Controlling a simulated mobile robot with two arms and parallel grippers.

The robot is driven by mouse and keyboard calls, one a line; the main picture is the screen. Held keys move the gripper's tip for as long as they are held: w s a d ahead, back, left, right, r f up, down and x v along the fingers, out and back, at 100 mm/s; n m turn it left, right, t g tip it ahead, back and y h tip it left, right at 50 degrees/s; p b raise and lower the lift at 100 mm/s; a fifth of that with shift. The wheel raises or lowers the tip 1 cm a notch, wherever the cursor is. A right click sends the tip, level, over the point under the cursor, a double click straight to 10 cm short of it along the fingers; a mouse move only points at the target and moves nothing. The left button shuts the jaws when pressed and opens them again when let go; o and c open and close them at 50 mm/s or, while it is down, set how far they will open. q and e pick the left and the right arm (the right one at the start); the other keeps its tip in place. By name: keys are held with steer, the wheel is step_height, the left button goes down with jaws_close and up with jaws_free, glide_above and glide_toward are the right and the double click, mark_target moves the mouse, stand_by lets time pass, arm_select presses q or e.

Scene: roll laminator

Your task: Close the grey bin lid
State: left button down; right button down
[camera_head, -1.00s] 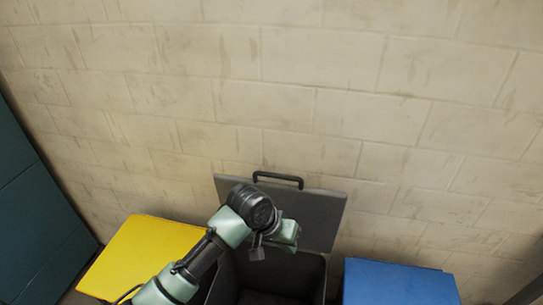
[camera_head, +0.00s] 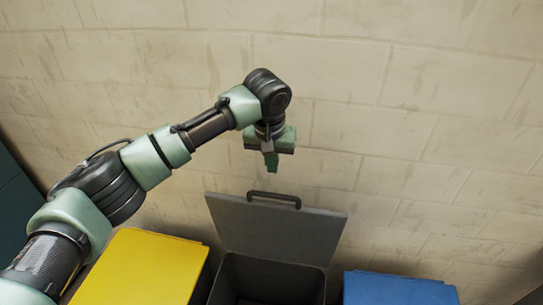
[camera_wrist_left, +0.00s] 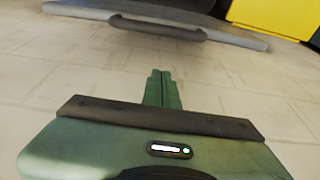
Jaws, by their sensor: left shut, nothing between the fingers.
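The grey bin (camera_head: 268,280) stands open between two other bins in the head view. Its grey lid (camera_head: 275,232) is raised and leans back toward the wall, with a dark handle (camera_head: 274,198) on its upper edge. In the left wrist view the lid edge (camera_wrist_left: 235,38) and handle (camera_wrist_left: 158,27) show at the top, apart from the fingers. My left gripper (camera_head: 271,168) is shut and empty, pointing down above the handle with a gap between them. Its closed green fingers also show in the wrist view (camera_wrist_left: 162,88). My right gripper is not in view.
A yellow-lidded bin (camera_head: 140,270) stands left of the grey bin and a blue-lidded bin (camera_head: 398,289) stands right of it; both lids look shut. A pale block wall (camera_head: 400,120) rises close behind. A dark teal surface (camera_head: 16,205) is at far left.

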arm_select(q)
steer(key=f+p, duration=0.1)
steer(key=s+f+p, duration=0.1)
steer(key=f, duration=0.1)
steer(key=s+f+p, duration=0.1)
steer(key=f, duration=0.1)
steer(key=shift+s+a, duration=0.2)
steer(key=shift+a, duration=0.05)
steer(key=shift+a, duration=0.1)
stand_by(0.3)
